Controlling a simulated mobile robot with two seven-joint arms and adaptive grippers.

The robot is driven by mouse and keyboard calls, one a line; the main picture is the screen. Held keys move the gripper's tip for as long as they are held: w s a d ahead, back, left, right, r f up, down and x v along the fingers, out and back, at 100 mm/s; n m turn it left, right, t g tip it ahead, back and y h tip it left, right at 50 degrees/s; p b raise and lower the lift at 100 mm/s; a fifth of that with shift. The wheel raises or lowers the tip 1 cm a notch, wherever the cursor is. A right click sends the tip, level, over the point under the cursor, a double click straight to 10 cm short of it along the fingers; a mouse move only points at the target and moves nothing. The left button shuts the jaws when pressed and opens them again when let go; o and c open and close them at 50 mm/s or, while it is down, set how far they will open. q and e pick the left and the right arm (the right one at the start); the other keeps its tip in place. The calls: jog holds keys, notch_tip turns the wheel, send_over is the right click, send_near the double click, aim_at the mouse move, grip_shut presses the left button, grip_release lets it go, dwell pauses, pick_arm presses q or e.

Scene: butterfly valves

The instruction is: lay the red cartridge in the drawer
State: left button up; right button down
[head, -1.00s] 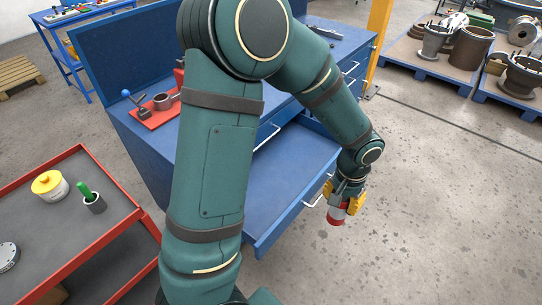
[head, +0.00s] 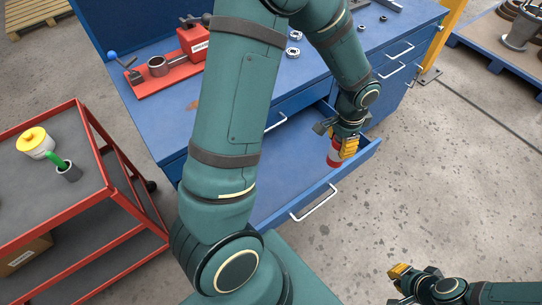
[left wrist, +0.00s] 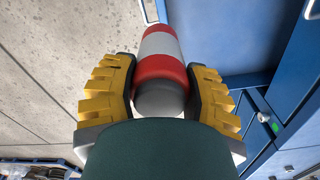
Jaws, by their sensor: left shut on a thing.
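The red cartridge (head: 334,157), with a white band and a grey end, is held in my left gripper (head: 343,146). In the left wrist view the cartridge (left wrist: 160,65) sits between the two yellow-padded fingers, its far end pointing away from the wrist. The blue drawer (head: 285,180) of the workbench is pulled open and its visible floor is bare. In the head view the cartridge overlaps the right part of the drawer; its height above it is hard to tell. My arm hides the drawer's left part. My right gripper (head: 408,284) is low at the bottom right, away from the drawer.
The blue workbench (head: 255,100) carries a red fixture (head: 165,72) and small metal parts. A red-framed cart (head: 85,185) at left holds a yellow-lidded pot (head: 35,142) and a grey cup (head: 68,171) with a green item. The floor right of the drawer is clear.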

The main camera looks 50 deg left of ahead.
pick_arm(q)
jog(key=a+f+m+b, duration=0.1)
jog(key=a+f+m, duration=0.45)
jog(key=a, duration=0.25)
jog(key=a+f+m, duration=0.5)
jog(key=a+m, duration=0.2)
jog(key=f, duration=0.3)
jog(key=f+b, duration=0.1)
jog(key=f, duration=0.5)
jog(key=shift+s+a+f+b, duration=0.1)
jog(key=shift+s+f+b, duration=0.2)
jog(key=shift+s+b, duration=0.1)
jog(key=shift+f, duration=0.15)
jog(key=o, duration=1.3)
